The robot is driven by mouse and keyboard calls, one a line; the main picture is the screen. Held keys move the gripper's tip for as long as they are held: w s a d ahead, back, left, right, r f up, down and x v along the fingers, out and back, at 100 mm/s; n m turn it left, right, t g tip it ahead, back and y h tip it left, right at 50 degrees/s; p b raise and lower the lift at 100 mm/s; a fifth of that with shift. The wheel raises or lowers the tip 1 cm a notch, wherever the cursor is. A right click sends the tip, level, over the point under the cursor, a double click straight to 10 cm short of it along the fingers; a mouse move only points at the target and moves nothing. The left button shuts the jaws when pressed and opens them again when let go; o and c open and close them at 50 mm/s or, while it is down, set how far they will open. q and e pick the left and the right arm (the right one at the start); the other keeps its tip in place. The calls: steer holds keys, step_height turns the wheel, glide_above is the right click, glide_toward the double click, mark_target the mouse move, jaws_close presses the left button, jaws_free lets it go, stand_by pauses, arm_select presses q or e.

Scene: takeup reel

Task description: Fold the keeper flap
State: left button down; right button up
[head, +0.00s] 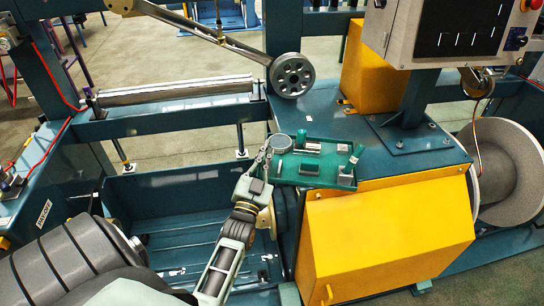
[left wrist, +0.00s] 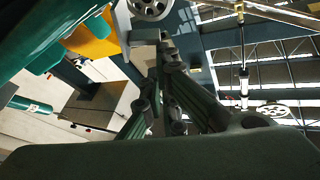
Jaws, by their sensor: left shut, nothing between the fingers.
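A green tray (head: 290,172) sits on the teal machine deck, holding several small grey metal parts (head: 309,146). I cannot tell for certain which part is the keeper flap. A round grey disc (head: 280,141) is at the tray's left back corner. My left gripper (head: 267,152) is shut and empty at the tray's left end, its fingertips beside the disc; I cannot tell whether they touch. In the left wrist view the gripper's closed fingers (left wrist: 170,62) point up beside a small grey block (left wrist: 146,34). My right gripper is not in view.
A yellow cover (head: 385,235) stands in front of the tray, and a spoked wheel (head: 292,75) on an arm hangs behind it. A control box (head: 445,35) overhangs the right back. A large grey reel (head: 508,165) is at right. An open teal trough (head: 180,200) lies left.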

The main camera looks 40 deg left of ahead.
arm_select(q)
steer(key=shift+s+a+f+n+g+y, duration=0.25)
steer(key=shift+a+n+y, duration=0.35)
steer(key=shift+n, duration=0.8)
steer(key=shift+s+a+f+n+g+y, duration=0.1)
steer(key=shift+s+a+n+g+y, duration=0.35)
steer(key=shift+n, duration=0.95)
steer(key=shift+s+a+f+n+g+y, duration=0.25)
steer(key=shift+a+n+y, duration=0.45)
steer(key=shift+n, duration=0.7)
steer(key=shift+r, duration=0.1)
steer(key=shift+r, duration=0.1)
